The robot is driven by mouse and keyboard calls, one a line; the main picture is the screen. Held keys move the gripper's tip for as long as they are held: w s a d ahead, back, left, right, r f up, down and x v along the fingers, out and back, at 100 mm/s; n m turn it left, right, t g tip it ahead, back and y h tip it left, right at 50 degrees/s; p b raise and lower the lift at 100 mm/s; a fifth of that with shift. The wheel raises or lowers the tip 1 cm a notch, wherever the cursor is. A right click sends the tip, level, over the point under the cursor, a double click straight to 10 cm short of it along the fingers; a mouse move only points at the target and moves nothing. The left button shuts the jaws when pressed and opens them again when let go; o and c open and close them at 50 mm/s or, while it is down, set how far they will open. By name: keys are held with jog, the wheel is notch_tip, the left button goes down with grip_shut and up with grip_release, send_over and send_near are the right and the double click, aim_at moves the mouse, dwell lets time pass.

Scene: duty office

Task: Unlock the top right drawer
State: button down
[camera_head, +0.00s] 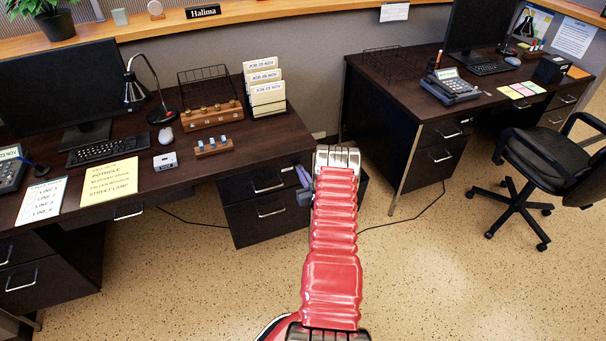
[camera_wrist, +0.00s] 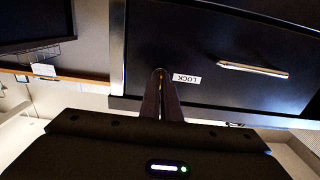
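The top right drawer (camera_head: 266,182) of the left desk is closed, with a silver handle. In the wrist view the dark drawer front (camera_wrist: 215,40) fills the upper right. Its handle (camera_wrist: 253,69) and an upside-down white LOCK label (camera_wrist: 187,79) show. My gripper (camera_wrist: 160,76) has its fingertips close together just left of the label, at the drawer front. A small brass-coloured piece, seemingly the key (camera_wrist: 160,72), shows between the tips; the keyhole is hidden. In the head view my gripper (camera_head: 302,178) is at the drawer's right edge, partly hidden by my red arm.
The lower drawer (camera_head: 270,210) is closed below. The left desktop (camera_head: 235,160) holds a keyboard, lamp, file rack and wooden stamp holders. A second desk (camera_head: 400,100) and a chair (camera_head: 545,160) stand right. The floor (camera_head: 430,270) in front is clear apart from cables.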

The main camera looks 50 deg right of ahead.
jog(key=shift+n, duration=0.3)
jog(key=shift+a+f+n, duration=0.1)
jog(key=shift+n, duration=4.25)
jog(key=shift+a+f+n, duration=0.1)
jog(key=shift+n, duration=4.25)
jog(key=c, duration=2.4)
grip_release()
jog(key=shift+c, duration=0.2)
jog(key=o, duration=0.4)
